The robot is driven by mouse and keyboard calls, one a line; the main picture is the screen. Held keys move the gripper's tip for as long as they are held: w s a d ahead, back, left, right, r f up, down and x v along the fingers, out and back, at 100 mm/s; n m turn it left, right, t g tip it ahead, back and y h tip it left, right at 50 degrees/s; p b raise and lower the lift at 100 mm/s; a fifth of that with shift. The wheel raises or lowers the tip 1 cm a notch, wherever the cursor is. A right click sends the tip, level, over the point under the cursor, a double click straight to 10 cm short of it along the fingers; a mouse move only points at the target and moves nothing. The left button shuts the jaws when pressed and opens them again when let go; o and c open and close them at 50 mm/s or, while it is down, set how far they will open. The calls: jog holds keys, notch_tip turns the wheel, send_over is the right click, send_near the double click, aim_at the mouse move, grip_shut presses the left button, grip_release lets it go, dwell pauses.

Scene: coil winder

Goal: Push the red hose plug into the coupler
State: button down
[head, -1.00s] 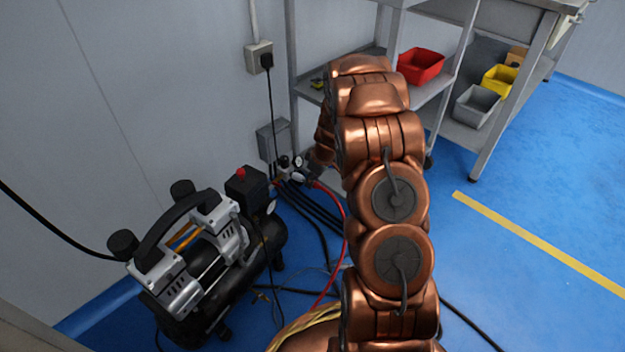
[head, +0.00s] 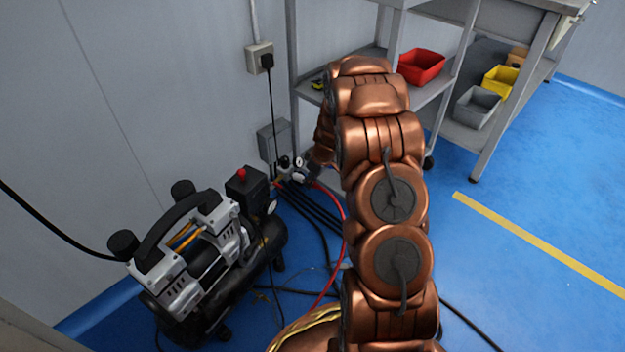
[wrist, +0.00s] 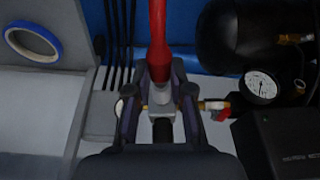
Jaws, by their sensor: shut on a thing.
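The red hose (wrist: 158,30) runs down from the top of the wrist view and ends in its plug (wrist: 160,78), a red sleeve with a pale metal end. My gripper (wrist: 162,90) is shut on the plug, with one dark finger on each side. The metal end points at a small metal fitting with a dark lower part, which looks like the coupler (wrist: 162,128). The two are in line and close or touching. I cannot tell how far the plug is in. In the head view the red hose (head: 346,228) shows beside my arm, which mostly hides the gripper.
A valve with a red handle (wrist: 218,108) sits right of the fitting. A gauge (wrist: 261,86) is farther right. The compressor (head: 205,250) stands at left on the blue floor. A shelf with a red bin (head: 421,67) stands behind my arm. Black hoses (head: 312,215) lie nearby.

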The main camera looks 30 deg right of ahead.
jog(key=shift+w+a, duration=0.2)
jog(key=shift+w, duration=0.2)
dwell(0.5)
jog(key=c, duration=0.9)
grip_release()
jog(key=shift+c, duration=0.2)
jog(key=v, duration=1.1)
jog(key=s+a+r+m+g+p, duration=0.1)
jog(key=s+a+r+p, duration=0.5)
jog(key=r, duration=0.5)
jog(key=s+a+r+g+p, duration=0.1)
jog(key=s+a+r+p, duration=0.35)
jog(key=r+p, duration=0.45)
jog(key=s+a+r+m+p, duration=0.1)
jog(key=s+a+r+p, duration=0.45)
jog(key=r, duration=0.65)
jog(key=s+a+r+m+g+p, duration=0.1)
jog(key=s+a+r+p, duration=0.3)
jog(key=s+r+p, duration=0.6)
jog(key=s+a+r+m+g+h+p, duration=0.1)
jog(key=s+a+r+m+p, duration=0.1)
jog(key=s+r+p, duration=0.8)
notch_tip(320, 180, up, 4)
jog(key=shift+s+a+f+g+p, duration=0.15)
jog(key=shift+s+a+g+p, duration=0.25)
jog(key=shift+s+a, duration=0.65)
